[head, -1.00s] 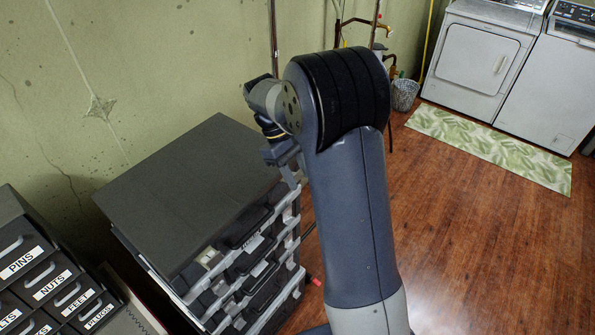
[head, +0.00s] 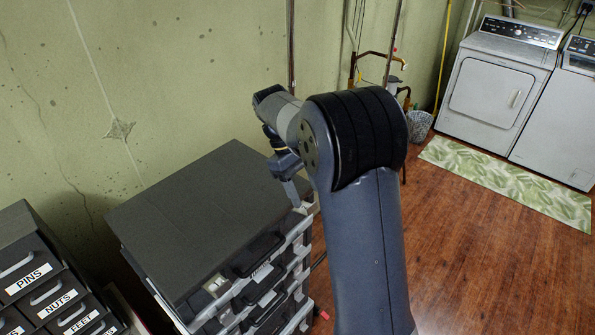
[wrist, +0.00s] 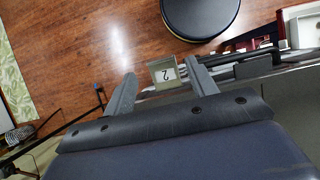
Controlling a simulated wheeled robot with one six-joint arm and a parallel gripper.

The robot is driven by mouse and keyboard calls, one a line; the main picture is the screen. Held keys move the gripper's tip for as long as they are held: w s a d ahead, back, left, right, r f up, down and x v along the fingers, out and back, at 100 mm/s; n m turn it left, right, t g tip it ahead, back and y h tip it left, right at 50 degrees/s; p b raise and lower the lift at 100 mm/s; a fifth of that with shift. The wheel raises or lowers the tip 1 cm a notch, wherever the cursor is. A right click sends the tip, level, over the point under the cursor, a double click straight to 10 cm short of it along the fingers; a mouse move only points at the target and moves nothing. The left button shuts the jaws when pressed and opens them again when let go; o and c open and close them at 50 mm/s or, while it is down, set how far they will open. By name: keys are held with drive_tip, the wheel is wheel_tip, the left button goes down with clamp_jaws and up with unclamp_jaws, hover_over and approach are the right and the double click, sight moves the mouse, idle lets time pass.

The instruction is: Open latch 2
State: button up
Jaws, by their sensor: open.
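Latch 2, a small grey-green block with a white label reading "2" (wrist: 164,74), shows upside down in the wrist view. It lies between the two fingertips of my gripper (wrist: 160,82), with gaps visible on both sides; I cannot tell its distance from them in depth. My gripper is open and holds nothing. In the head view my gripper (head: 298,198) is at the right front corner of the stack of black cases (head: 205,220). The stack has grey latches and black handles on its front. In the head view I cannot tell which latch is number 2.
A black drawer unit (head: 25,240) labelled PINS and NUTS stands at left. A round black seat (wrist: 200,15) shows in the wrist view. A washer and dryer (head: 495,80) stand at far right behind a leaf-patterned mat (head: 505,180). The wooden floor (head: 465,255) between is clear.

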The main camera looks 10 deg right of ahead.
drive_tip(key=v, duration=0.6)
drive_tip(key=shift+r, duration=0.3)
drive_tip(key=shift+w+a+b, duration=0.1)
drive_tip(key=shift+a+b, duration=0.05)
drive_tip(key=shift+b, duration=0.15)
